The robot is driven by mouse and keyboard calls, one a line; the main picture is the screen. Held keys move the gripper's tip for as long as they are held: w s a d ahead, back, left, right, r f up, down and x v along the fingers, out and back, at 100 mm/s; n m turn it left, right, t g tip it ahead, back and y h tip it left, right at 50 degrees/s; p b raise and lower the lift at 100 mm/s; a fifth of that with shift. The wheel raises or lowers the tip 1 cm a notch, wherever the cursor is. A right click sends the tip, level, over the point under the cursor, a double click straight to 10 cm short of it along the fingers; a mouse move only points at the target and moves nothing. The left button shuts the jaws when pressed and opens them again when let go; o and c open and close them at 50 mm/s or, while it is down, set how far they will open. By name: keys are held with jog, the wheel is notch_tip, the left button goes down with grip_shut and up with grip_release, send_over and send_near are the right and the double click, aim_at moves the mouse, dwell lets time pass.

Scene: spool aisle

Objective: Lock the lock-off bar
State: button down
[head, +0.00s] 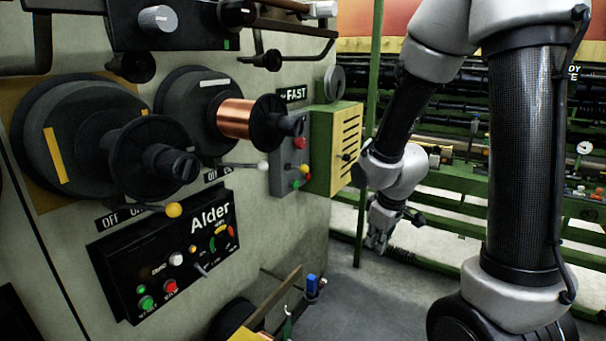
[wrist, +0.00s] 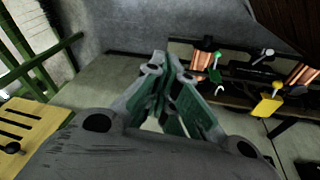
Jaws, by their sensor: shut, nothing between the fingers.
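My gripper (head: 376,240) hangs low, right of the yellow-green slotted box, with its fingers together and empty in the wrist view (wrist: 165,65). I cannot tell for sure which part is the lock-off bar. A low bench with a brown edge (head: 284,298) carries a blue lock-like piece (head: 312,286) and a green one (head: 288,325). The wrist view shows a green piece (wrist: 215,73) and a yellow padlock-like block (wrist: 267,105) there. The gripper appears apart from them. On the machine, levers with a yellow ball (head: 173,210) and a white ball (head: 262,167) sit by "OFF" labels.
The black "Alder" button panel (head: 165,255) and a copper spool (head: 236,118) are on the machine face. The slotted box (head: 335,148) juts out beside my arm. A green post (head: 366,200) stands behind. Grey floor (head: 365,300) is clear right of the bench.

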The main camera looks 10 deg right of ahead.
aim_at(303, 172)
jog(key=w+a+f+n+t+y, duration=0.1)
jog(key=w+a+f+n+t, duration=0.1)
jog(key=w+a+n+t, duration=0.3)
jog(key=w+a+f+n+y, duration=0.1)
jog(key=w+f+n+y, duration=0.1)
jog(key=w, duration=0.5)
jog(key=w+a+r+n+t+y, duration=0.1)
jog(key=w+a+r+n+t, duration=0.1)
jog(key=r, duration=0.4)
jog(key=w+a+r+n+t+y, duration=0.2)
jog(key=w+r+n+t, duration=0.2)
jog(key=r, duration=0.3)
jog(key=shift+w+r+n+t, duration=0.2)
jog(key=shift+n+t, duration=0.4)
jog(key=shift+n, duration=0.2)
jog(key=shift+w, duration=0.1)
jog(key=shift+w+d+x, duration=0.15)
jog(key=shift+d+x, duration=0.3)
jog(key=shift+x, duration=1.65)
jog(key=shift+w+d+x, duration=0.2)
jog(key=shift+d+x, duration=0.2)
jog(key=shift+x, duration=1.7)
jog(key=shift+w+d+x, duration=0.15)
jog(key=shift+d+x, duration=0.3)
jog(key=shift+x, duration=1.65)
